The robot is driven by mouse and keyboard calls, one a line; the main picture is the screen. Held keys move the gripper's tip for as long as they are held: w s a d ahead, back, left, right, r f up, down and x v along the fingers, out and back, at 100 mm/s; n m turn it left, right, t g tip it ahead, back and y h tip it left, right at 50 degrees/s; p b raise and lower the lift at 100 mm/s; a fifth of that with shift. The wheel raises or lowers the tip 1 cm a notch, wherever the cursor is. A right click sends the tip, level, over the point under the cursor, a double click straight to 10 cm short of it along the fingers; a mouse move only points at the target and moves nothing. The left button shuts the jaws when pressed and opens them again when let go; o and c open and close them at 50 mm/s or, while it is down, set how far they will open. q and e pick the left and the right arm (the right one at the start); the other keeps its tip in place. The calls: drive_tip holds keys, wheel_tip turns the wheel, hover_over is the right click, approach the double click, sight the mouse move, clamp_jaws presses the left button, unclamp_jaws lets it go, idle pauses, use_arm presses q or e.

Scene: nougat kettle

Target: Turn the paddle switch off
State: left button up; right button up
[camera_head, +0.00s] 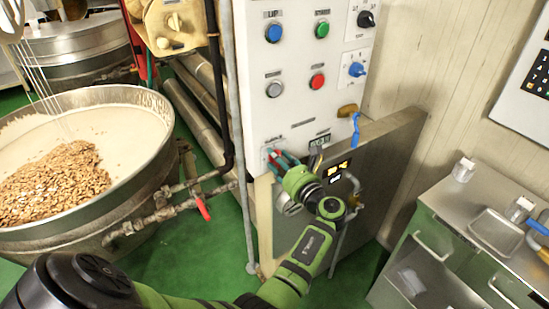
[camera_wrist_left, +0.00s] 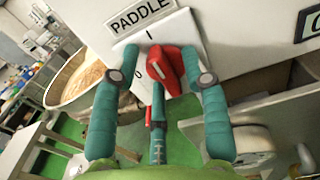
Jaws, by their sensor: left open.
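The paddle switch is a red rotary knob (camera_wrist_left: 164,68) on a white plate under the PADDLE label (camera_wrist_left: 142,20) in the left wrist view. An "I" mark stands above the knob and a "0" at its lower left. The knob's grip looks closer to upright than level; its exact setting is hard to tell. My left gripper (camera_wrist_left: 160,58) is open, with teal fingers on both sides of the knob; contact is unclear. In the head view, my left gripper (camera_head: 275,158) is at the lower left of the control panel (camera_head: 297,112), mostly covering the switch. My right gripper is not in view.
Blue, green, grey and red buttons and a blue-handled knob (camera_head: 357,70) are higher on the panel. A metal box (camera_head: 385,170) stands beside it. A large kettle (camera_head: 150,185) with nuts is at left; a steel-topped cabinet (camera_head: 450,200) is at right. Green floor lies between.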

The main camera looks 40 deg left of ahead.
use_arm(q)
drive_tip(key=shift+d, duration=0.15)
clamp_jaws()
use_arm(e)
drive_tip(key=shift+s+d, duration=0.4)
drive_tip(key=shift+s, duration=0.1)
use_arm(q)
drive_tip(key=shift+s, duration=0.1)
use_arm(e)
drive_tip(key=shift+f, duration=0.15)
use_arm(q)
drive_tip(key=n+b, duration=0.5)
drive_tip(key=n, duration=0.1)
drive_tip(key=n+b, duration=1.1)
drive_tip(key=n, duration=0.1)
drive_tip(key=shift+f, duration=0.3)
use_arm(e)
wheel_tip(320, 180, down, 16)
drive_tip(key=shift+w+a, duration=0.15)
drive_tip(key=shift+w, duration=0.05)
use_arm(q)
drive_tip(key=shift+r, duration=0.15)
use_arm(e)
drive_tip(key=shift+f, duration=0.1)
